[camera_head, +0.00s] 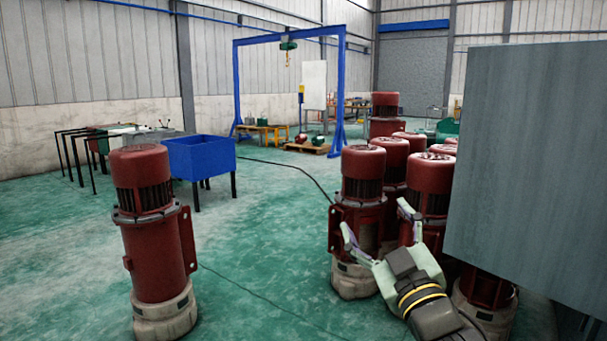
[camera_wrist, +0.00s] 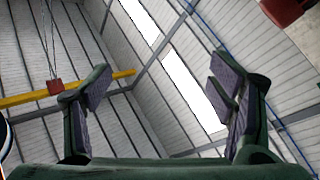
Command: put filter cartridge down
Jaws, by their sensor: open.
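My gripper (camera_head: 374,217) is at the lower right of the head view, in front of the red motor units, with its two fingers spread. The wrist view shows my gripper (camera_wrist: 160,78) open with nothing between its fingers, and the roof and wall behind it. I cannot make out a filter cartridge in either view. Whether one is hidden behind the grey panel or my arm, I cannot tell.
A red motor unit (camera_head: 148,225) stands alone at left. Several more, including one red unit (camera_head: 361,190), cluster behind my gripper. A large grey panel (camera_head: 530,170) blocks the right. A blue bin (camera_head: 203,157) stands farther back. Green floor (camera_head: 262,225) is open between.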

